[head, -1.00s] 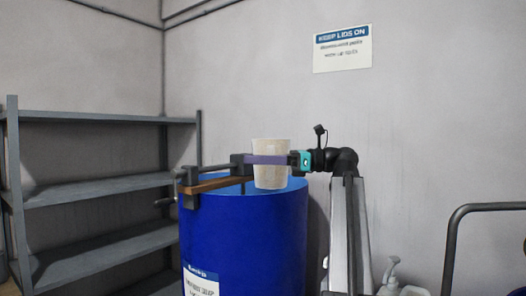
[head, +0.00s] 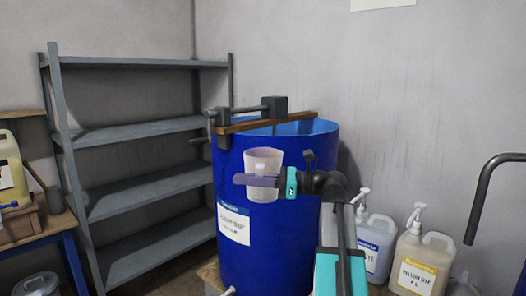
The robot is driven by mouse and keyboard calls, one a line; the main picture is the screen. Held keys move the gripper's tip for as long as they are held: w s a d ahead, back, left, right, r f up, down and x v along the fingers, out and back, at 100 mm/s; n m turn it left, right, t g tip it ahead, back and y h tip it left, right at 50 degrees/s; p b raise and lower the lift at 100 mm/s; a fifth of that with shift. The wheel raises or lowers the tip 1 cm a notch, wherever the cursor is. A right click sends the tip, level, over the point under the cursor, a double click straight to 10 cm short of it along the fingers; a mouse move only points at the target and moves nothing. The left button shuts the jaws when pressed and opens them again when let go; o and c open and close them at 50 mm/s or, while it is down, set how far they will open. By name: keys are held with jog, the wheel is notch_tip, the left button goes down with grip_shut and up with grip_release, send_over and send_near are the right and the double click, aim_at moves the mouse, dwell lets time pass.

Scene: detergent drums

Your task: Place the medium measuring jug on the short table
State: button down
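A pale, translucent cup-shaped measuring jug (head: 263,161) is upright in front of the blue drum. My gripper (head: 258,181) reaches it from the right; a purple finger lies across its front, and the other finger is hidden behind it. The gripper looks shut on the jug, which hangs in the air with nothing visible beneath it. Its size against other jugs cannot be told. A wooden-topped table with blue legs (head: 38,232) is partly visible at the left edge; I cannot tell whether it is the short table.
The large open blue drum (head: 255,235) stands mid-view, with a wooden bar and clamp (head: 262,122) across its rim. Grey shelving (head: 145,130) stands empty behind left. A yellow container (head: 12,170) is on the left table. Pump bottles (head: 420,262) stand at right, near a dark rail (head: 485,195).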

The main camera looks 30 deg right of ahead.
jog(key=w+a+f, duration=0.1)
jog(key=a+f, duration=0.6)
jog(key=f, duration=0.5)
jog(key=w+a+f+g, duration=0.1)
jog(key=w+a+f, duration=0.1)
jog(key=a+f, duration=0.6)
jog(key=w+a+f+n+y, duration=0.1)
jog(key=a+f, duration=0.7)
jog(key=f, duration=0.8)
jog(key=shift+w+f+g, duration=0.15)
jog(key=shift+w+g, duration=0.15)
jog(key=shift+w, duration=0.3)
jog(key=shift+s, duration=0.1)
